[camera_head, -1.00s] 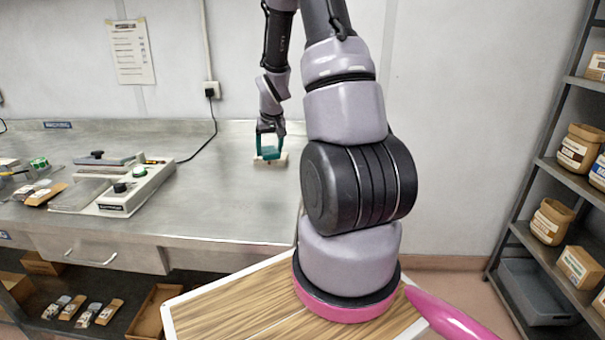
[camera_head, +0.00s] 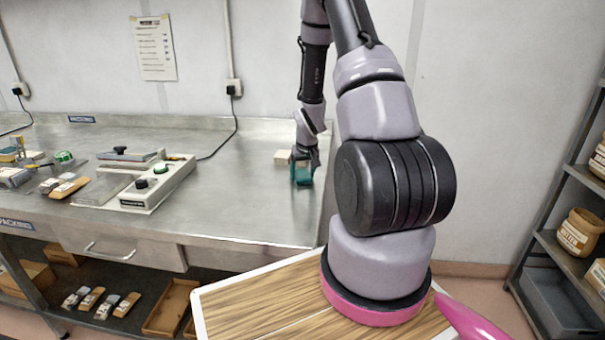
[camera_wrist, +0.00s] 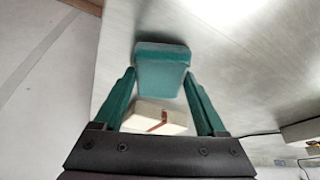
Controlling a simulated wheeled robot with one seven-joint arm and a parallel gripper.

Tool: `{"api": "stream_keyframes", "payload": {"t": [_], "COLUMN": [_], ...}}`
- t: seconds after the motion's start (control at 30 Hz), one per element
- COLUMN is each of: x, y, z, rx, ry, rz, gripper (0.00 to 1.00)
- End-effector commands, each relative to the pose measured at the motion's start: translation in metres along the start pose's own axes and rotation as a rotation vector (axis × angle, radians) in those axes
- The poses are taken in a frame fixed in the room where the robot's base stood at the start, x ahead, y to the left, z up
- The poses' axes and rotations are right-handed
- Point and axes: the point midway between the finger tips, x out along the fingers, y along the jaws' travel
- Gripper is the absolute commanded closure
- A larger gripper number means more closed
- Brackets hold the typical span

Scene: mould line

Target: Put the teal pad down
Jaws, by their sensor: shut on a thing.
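The teal pad (camera_wrist: 162,70) is between the green fingertips of my gripper (camera_wrist: 161,84) in the wrist view. In the head view the pad (camera_head: 302,176) shows under my gripper (camera_head: 303,158), over the right part of the metal bench (camera_head: 250,205). My gripper is shut on it. The pad looks low over the bench, with a dim reflection below it; I cannot tell whether it touches. A pale block (camera_head: 282,157) lies on the bench just behind and left of the gripper. In the wrist view this block (camera_wrist: 150,116) has a brown stripe and is apart from the pad.
A white device with knobs (camera_head: 150,187) and several small packs (camera_head: 62,185) stand on the bench's left. A black cable (camera_head: 222,142) runs to the wall socket. Bare bench lies between the device and my gripper. A shelf rack (camera_head: 560,215) stands at the right.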

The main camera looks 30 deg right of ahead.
Motion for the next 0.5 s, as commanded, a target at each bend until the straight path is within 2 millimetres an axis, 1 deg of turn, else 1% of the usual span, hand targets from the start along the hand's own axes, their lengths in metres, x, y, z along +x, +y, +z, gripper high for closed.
{"api": "stream_keyframes", "payload": {"t": [0.17, 0.33, 0.37, 0.4, 0.43, 0.5], "x": [-0.0001, 0.0047, 0.0047, 0.0046, 0.0046, 0.0048], "y": [0.0000, 0.0000, 0.0000, 0.0000, 0.0001, 0.0006], "z": [0.0000, 0.0023, 0.0022, 0.0023, 0.0024, 0.0027], "rx": [0.000, 0.001, 0.001, 0.001, 0.001, 0.002], "ry": [0.000, -0.002, -0.002, -0.002, -0.002, -0.003], "rz": [0.000, 0.000, 0.000, 0.000, 0.000, 0.001], "gripper": [0.87, 0.87, 0.19, 0.04, 0.00, 0.00]}}
